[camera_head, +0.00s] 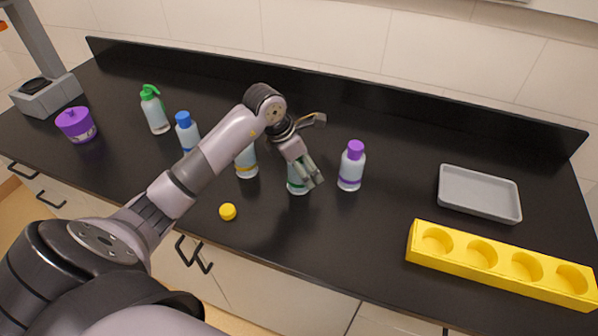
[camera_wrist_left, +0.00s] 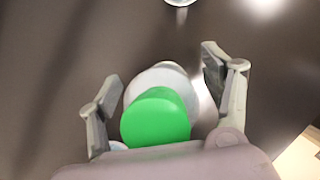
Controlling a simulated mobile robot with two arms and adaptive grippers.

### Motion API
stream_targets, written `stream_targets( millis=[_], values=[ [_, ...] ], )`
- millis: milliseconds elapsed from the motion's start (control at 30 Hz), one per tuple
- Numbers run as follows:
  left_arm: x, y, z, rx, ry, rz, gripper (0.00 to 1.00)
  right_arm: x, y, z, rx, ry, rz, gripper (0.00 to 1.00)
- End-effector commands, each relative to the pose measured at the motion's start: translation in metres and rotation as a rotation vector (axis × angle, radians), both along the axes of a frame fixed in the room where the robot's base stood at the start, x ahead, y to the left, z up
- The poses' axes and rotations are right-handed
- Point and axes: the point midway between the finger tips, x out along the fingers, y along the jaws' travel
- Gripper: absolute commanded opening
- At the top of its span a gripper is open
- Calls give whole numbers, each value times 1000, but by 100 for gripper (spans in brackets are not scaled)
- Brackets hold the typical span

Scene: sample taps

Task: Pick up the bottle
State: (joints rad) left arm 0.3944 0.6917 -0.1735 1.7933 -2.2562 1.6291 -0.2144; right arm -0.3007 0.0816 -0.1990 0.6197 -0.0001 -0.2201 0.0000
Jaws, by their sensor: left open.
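A bottle with a green band (camera_head: 297,187) stands upright on the black counter under my left gripper (camera_head: 311,178). The gripper and wrist hide its upper part in the head view. In the left wrist view its green cap (camera_wrist_left: 156,118) and pale shoulder lie between the two spread fingers of the left gripper (camera_wrist_left: 158,75). The fingers are open on either side of it, with a visible gap at the right finger. My right gripper is in neither view.
A purple-capped bottle (camera_head: 351,168) stands close to the right. A yellow-banded bottle (camera_head: 246,163), partly behind my arm, a blue-capped bottle (camera_head: 186,130) and a green-topped bottle (camera_head: 154,110) stand left. A yellow cap (camera_head: 228,212), grey tray (camera_head: 480,193) and yellow rack (camera_head: 500,263) are also on the counter.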

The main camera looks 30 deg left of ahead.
Motion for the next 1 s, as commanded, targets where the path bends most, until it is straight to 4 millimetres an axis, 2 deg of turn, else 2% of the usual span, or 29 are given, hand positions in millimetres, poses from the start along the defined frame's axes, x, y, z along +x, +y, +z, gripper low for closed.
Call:
stream_targets(
  millis=[167, 1000],
  values=[
    [0, 0, 0, 0, 0, -1, 73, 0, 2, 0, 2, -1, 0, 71],
    [0, 0, 0, 0, 0, 0, 17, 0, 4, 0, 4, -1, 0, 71]
  ],
)
